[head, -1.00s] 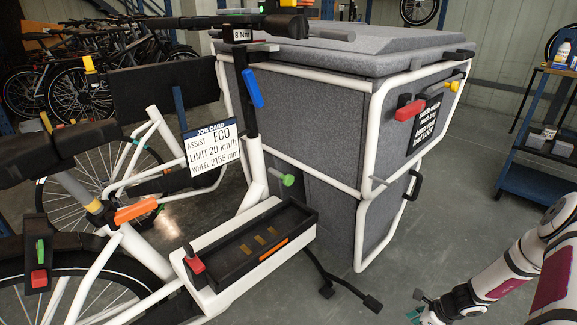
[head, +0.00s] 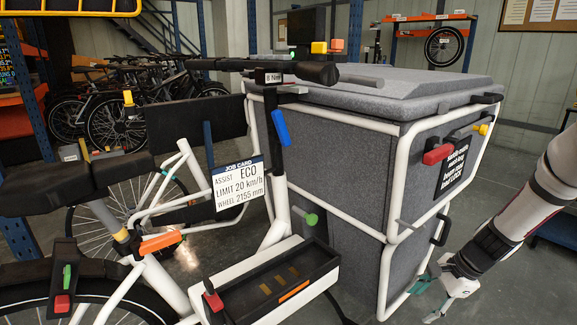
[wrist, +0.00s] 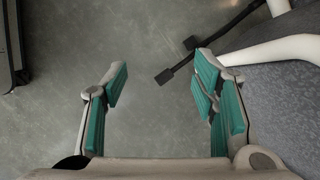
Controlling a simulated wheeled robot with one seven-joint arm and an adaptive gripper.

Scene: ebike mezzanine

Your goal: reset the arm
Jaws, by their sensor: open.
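My gripper (head: 437,292) is at the lower right of the head view, beside the lower white frame tube of the cargo bike's grey box (head: 345,150). In the wrist view my gripper (wrist: 160,95) has its teal-padded fingers wide apart with nothing between them. Grey floor (wrist: 145,50) shows between and beyond the fingers. A white tube (wrist: 280,50) and the grey box side (wrist: 285,95) lie close to the right finger in that view. I cannot tell in the head view whether the gripper touches the box frame.
The cargo bike fills the middle and left, with a job card (head: 238,187) and a black battery tray (head: 280,278). A black kickstand foot (wrist: 165,76) is near the fingers in the wrist view. Parked bikes (head: 120,115) stand at the back left. Floor is open at the right.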

